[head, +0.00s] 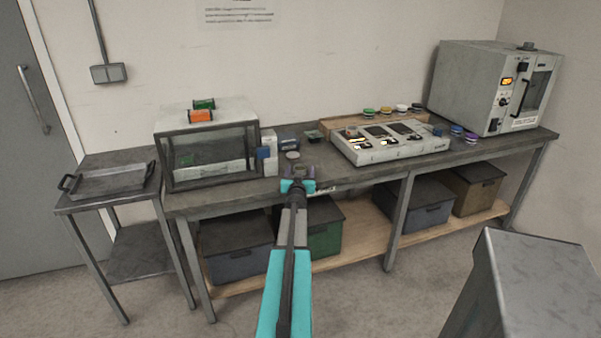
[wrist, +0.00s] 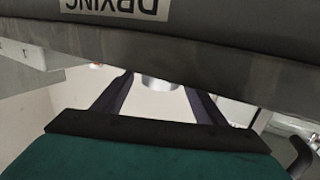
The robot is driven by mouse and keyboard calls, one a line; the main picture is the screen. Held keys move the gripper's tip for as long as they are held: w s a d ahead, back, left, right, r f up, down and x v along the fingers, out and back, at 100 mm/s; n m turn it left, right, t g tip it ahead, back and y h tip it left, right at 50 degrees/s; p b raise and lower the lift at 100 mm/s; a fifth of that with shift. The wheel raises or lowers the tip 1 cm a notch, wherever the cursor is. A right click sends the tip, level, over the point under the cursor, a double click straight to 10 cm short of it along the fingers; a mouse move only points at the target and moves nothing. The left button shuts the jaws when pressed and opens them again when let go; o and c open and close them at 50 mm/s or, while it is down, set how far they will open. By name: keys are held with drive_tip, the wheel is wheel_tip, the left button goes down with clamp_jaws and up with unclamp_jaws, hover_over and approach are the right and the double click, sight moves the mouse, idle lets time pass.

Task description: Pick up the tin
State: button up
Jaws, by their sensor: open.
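A small round grey tin (head: 292,155) stands on the bench, just behind my gripper (head: 298,174) in the head view. In the wrist view, which is upside down, the grey tin (wrist: 158,83) shows between the two dark fingers of my gripper (wrist: 160,92). My gripper is open and empty, at the front edge of the bench. The tin is apart from the palm. The bench edge and fingers hide part of it in the wrist view.
On the bench (head: 350,178), a glass-fronted case (head: 212,153) and small boxes (head: 267,155) stand left of the tin. A control panel (head: 390,145) and a grey oven (head: 490,88) stand to the right. A grey metal bin (head: 535,285) is at front right.

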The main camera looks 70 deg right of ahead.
drive_tip(key=shift+x, duration=1.1)
drive_tip(key=c, duration=1.2)
drive_tip(key=shift+r, duration=0.1)
